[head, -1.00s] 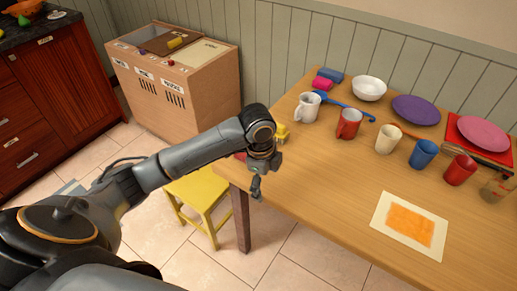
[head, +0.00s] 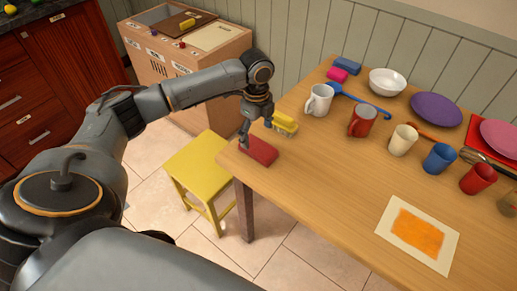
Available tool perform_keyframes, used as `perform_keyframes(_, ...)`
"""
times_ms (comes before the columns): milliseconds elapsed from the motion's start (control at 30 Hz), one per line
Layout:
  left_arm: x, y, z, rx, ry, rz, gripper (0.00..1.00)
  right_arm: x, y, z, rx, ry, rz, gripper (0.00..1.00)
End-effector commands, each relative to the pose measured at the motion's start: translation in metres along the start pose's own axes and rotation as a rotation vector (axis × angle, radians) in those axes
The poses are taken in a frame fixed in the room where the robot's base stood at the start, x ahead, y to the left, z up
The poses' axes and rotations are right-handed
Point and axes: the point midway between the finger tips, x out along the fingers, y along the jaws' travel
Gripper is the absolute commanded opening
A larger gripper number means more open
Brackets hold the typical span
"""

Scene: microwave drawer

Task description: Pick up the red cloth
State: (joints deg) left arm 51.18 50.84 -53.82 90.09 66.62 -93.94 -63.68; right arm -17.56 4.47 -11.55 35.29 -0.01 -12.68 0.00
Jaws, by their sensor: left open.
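A folded red cloth (head: 260,151) lies flat at the left corner of the wooden table. My left gripper (head: 245,140) points down just above the cloth's left end. Its fingers are open, small in the view and partly seen edge-on; I cannot tell whether they touch the cloth. A yellow brush (head: 284,124) lies just behind the cloth, close to the gripper. My right gripper is not in view.
A white mug (head: 319,100), a red mug (head: 362,121) and several cups stand further right on the table (head: 320,190). An orange-and-white mat (head: 415,234) lies at the front. A yellow stool (head: 199,165) stands below the table's left edge.

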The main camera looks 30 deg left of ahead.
Motion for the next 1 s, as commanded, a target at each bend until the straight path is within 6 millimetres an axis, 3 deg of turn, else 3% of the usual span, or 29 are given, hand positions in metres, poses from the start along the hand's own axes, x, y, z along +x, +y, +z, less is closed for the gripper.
perform_keyframes(400,0.05,-0.003,0.001,0.0,0.0,0.001,0.88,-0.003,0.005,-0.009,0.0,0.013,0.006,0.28)
perform_keyframes(667,0.054,-0.003,0.001,0.001,0.0,-0.001,0.88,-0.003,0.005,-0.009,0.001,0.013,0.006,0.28)
perform_keyframes(733,0.054,-0.003,0.001,0.001,0.0,-0.001,0.8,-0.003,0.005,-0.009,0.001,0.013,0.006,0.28)
perform_keyframes(933,0.053,-0.003,0.001,0.001,0.0,-0.001,0.39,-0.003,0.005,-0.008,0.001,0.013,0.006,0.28)
perform_keyframes(1000,0.053,-0.003,0.001,0.001,0.0,0.0,0.34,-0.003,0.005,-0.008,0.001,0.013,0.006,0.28)
